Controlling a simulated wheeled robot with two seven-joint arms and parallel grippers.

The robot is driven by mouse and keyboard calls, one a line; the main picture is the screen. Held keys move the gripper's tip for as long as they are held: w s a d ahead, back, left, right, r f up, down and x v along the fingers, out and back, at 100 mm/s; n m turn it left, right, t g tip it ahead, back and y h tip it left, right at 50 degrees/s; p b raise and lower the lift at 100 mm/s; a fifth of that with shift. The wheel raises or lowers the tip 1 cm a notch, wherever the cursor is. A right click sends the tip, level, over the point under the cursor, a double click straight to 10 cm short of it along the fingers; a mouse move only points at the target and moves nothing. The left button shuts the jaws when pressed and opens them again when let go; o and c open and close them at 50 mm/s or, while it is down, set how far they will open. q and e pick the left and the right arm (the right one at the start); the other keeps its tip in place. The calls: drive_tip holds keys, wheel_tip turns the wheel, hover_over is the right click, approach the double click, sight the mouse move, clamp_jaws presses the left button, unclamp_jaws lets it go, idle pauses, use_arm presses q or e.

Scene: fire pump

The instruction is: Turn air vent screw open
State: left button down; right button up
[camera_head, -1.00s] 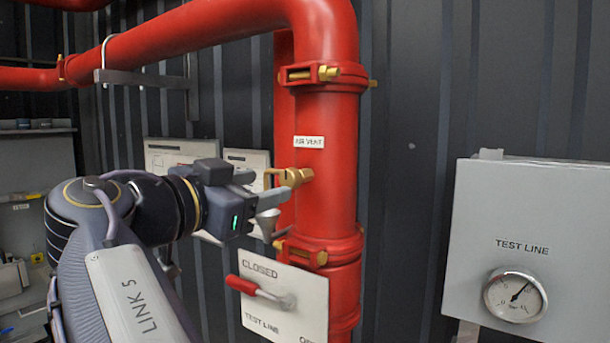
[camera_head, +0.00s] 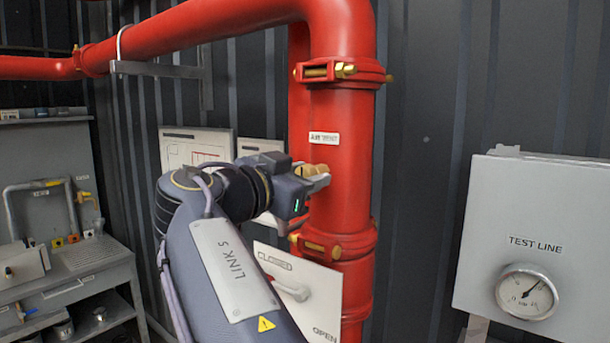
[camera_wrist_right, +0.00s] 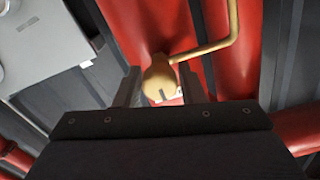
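The brass air vent screw (camera_head: 312,170) sticks out of the red vertical pipe below the "AIR VENT" label (camera_head: 324,138). My right gripper (camera_head: 318,177) is at the screw and partly hides it in the head view. In the right wrist view, the rounded, slotted screw head (camera_wrist_right: 160,80) sits between the two fingers of my right gripper (camera_wrist_right: 158,88). The fingers are apart, with a visible gap on the left side; I cannot tell whether the right finger touches the screw. My left gripper is not in view.
A bent brass tube (camera_wrist_right: 225,40) runs off beside the screw. The red pipe (camera_head: 340,205) stands right behind my gripper. A workbench (camera_head: 85,270) stands at left.

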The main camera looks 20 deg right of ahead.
drive_tip(key=c, duration=0.6)
drive_tip(key=shift+o, duration=0.2)
